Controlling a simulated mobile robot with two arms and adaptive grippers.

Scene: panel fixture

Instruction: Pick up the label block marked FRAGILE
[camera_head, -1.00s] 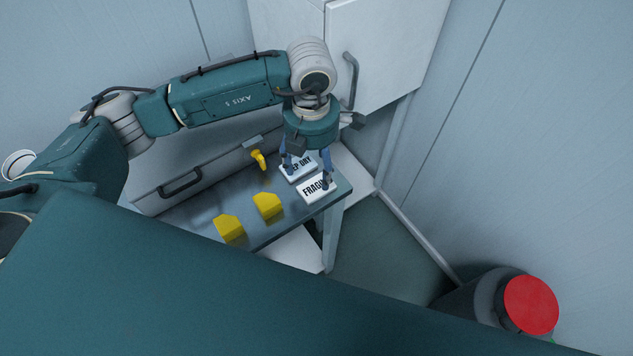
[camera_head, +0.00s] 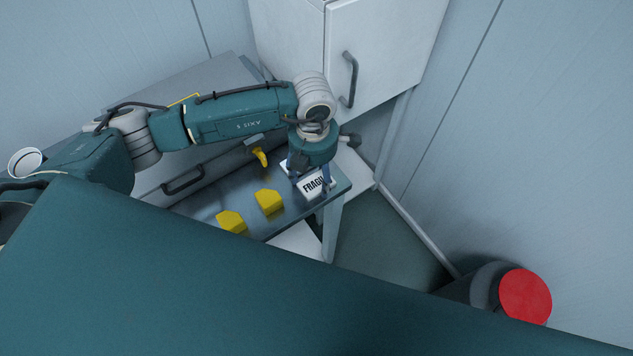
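The white label block marked FRAGILE (camera_head: 313,188) lies near the right end of the grey bench, and its last letters are covered by a finger. My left gripper (camera_head: 311,181) is directly above it, pointing down. Its two fingers are apart, one near the block's left end and one over its right part. Whether they touch the block cannot be seen. A second white label block (camera_head: 285,168) lies just behind, mostly hidden by my gripper. My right gripper is not in view.
Two yellow blocks (camera_head: 269,201) (camera_head: 231,221) sit on the bench (camera_head: 210,203) to the left. A yellow hook-like part (camera_head: 261,156) is behind them. A white cabinet (camera_head: 385,50) with a grey handle stands close behind my gripper. A red-topped cylinder (camera_head: 525,297) is at lower right.

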